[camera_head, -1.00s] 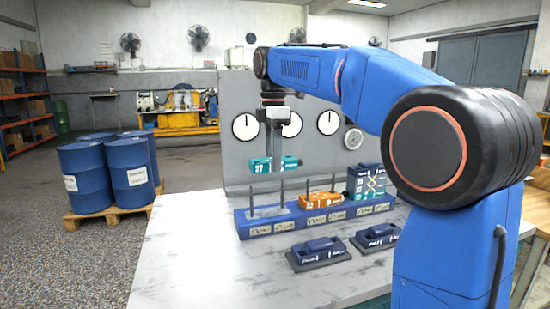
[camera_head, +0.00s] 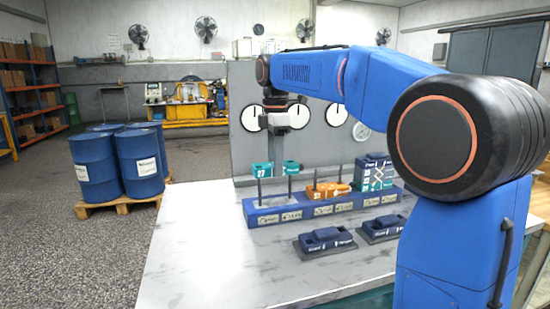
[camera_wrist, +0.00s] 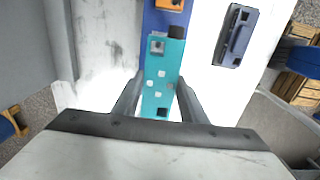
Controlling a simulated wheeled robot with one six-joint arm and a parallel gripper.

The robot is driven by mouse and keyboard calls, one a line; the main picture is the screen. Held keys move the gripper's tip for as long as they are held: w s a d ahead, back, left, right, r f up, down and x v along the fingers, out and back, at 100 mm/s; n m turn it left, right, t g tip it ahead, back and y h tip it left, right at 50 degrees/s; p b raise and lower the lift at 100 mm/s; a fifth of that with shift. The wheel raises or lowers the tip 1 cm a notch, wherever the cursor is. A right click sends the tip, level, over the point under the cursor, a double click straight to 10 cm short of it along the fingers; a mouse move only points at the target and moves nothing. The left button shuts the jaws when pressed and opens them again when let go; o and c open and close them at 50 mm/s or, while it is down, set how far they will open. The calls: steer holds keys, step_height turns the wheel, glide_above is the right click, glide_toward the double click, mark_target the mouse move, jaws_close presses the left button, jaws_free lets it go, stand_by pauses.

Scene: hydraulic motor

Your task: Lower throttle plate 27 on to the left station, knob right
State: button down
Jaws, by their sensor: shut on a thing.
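Throttle plate 27 (camera_head: 262,170) is teal and hangs level above the left station (camera_head: 265,218) of the blue base. Its knob end (camera_head: 291,167) is on the right in the head view. Two upright rods rise from the left station, and their tops are close under the plate; I cannot tell whether they touch it. My gripper (camera_head: 277,165) is shut on the plate's middle from above. In the wrist view the plate (camera_wrist: 160,85) lies between both fingers, with the dark knob (camera_wrist: 176,32) at the far end.
Orange plate 32 (camera_head: 327,190) sits on the middle station. A teal and dark blue stack (camera_head: 375,172) stands on the right station. Two dark blue parts (camera_head: 325,240) (camera_head: 381,228) lie in front of the base. A grey panel with gauges stands behind. The table's front left is clear.

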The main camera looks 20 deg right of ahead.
mark_target(275, 202)
steer(key=shift+f, duration=4.15)
steer(key=shift+f, duration=0.6)
steer(key=c, duration=1)
jaws_free()
